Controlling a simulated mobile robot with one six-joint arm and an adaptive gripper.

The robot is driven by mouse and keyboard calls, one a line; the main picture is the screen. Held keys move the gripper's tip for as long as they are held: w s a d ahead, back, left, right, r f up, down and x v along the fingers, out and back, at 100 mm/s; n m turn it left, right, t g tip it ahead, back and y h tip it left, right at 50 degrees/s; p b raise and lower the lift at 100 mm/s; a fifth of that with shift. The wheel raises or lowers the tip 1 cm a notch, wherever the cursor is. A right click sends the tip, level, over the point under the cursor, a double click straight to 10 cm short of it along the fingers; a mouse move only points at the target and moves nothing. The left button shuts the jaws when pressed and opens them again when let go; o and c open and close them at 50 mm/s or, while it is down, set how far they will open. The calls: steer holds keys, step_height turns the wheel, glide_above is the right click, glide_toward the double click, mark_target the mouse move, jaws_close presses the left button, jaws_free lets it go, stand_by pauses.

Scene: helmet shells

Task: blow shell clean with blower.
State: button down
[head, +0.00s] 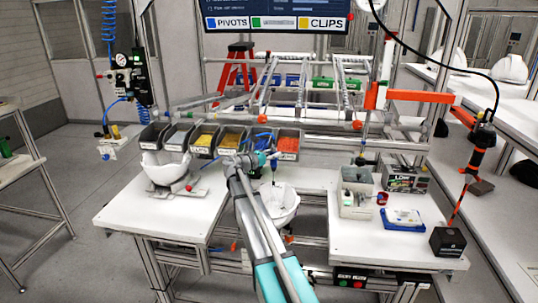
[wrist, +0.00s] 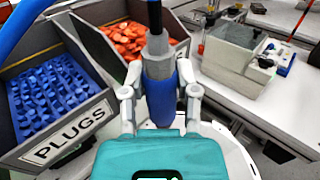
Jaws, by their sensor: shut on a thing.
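My gripper (wrist: 160,92) is shut on the blower (wrist: 160,68), a grey and blue tool with a black upper part, held between both fingers. In the head view my gripper (head: 258,158) is over the middle of the bench, in front of the bins. A white helmet shell (head: 280,204) sits in the gap between the two white table tops, below and slightly right of my gripper. Part of the shell (wrist: 232,150) shows behind my gripper in the wrist view; the rest is hidden. The blower's lower tip is hidden there by my gripper body.
A bin of blue plugs (wrist: 55,100) and a bin of orange parts (wrist: 125,42) stand close beside my gripper. Another white shell (head: 166,168) rests on a fixture at left. A grey box (head: 357,199) and a blue tray (head: 403,220) stand on the right table.

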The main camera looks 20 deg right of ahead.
steer(key=shift+s+d, duration=0.6)
steer(key=shift+d, duration=0.25)
steer(key=shift+s+d, duration=0.55)
steer(key=shift+d, duration=0.3)
steer(key=s+a, duration=0.5)
steer(key=s, duration=0.2)
steer(key=shift+s, duration=0.25)
stand_by(4.3)
stand_by(0.4)
steer(key=c, duration=0.9)
jaws_free()
steer(key=shift+r, duration=0.1)
steer(key=shift+c, duration=1.2)
